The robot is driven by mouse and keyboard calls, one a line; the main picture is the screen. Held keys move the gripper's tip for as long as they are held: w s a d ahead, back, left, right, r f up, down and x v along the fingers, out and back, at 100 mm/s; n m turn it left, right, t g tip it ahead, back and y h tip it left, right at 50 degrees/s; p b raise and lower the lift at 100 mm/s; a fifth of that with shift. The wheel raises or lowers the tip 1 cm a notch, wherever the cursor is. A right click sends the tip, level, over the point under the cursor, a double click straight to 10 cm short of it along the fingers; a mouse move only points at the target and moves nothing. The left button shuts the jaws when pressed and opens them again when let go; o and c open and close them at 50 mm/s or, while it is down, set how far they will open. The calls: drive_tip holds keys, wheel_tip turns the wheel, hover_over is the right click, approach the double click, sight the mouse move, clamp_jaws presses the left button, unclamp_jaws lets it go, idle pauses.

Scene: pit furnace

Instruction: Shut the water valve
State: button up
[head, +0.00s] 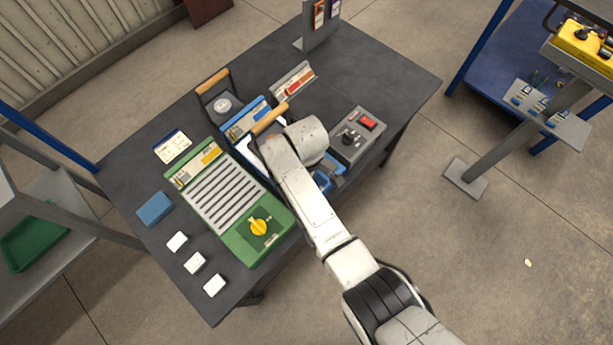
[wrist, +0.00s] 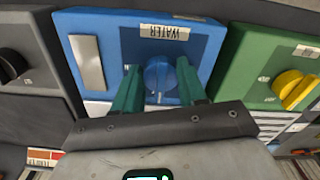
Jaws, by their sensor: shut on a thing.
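The water valve is a blue round knob (wrist: 158,75) on a blue panel (wrist: 205,45) marked WATER in the wrist view. The label appears upside down there. My gripper (wrist: 158,82) has its two green fingers on either side of the knob and is shut on it. A pale mark on the knob's near side points towards the gripper. In the head view the blue panel (head: 243,120) is partly covered by my arm, and the knob and fingers are hidden.
A green panel (head: 215,190) with a yellow knob (head: 259,227) stands close beside the blue one. A grey box (head: 357,137) with a red switch is on the other side. White blocks (head: 195,263) and a blue block (head: 154,208) lie on the dark table (head: 390,75).

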drive_tip(key=o, duration=1.1)
drive_tip(key=shift+c, duration=0.2)
drive_tip(key=shift+r, duration=0.1)
wheel_tip(320, 180, up, 11)
drive_tip(key=shift+f, duration=0.2)
drive_tip(key=s+d+f+m, duration=0.2)
drive_tip(key=s+d, duration=0.1)
drive_tip(key=d, duration=0.3)
drive_tip(key=s+d+f+m, duration=0.2)
drive_tip(key=s+d, duration=0.1)
drive_tip(key=d, duration=0.3)
drive_tip(key=s+d+r+m+t+b, duration=0.1)
drive_tip(key=s+d+r+m, duration=0.1)
drive_tip(key=s+d+m, duration=0.8)
drive_tip(key=s+d, duration=0.8)
drive_tip(key=s, duration=0.2)
drive_tip(key=shift+s+d+b, duration=0.2)
drive_tip(key=shift+s+b, duration=0.1)
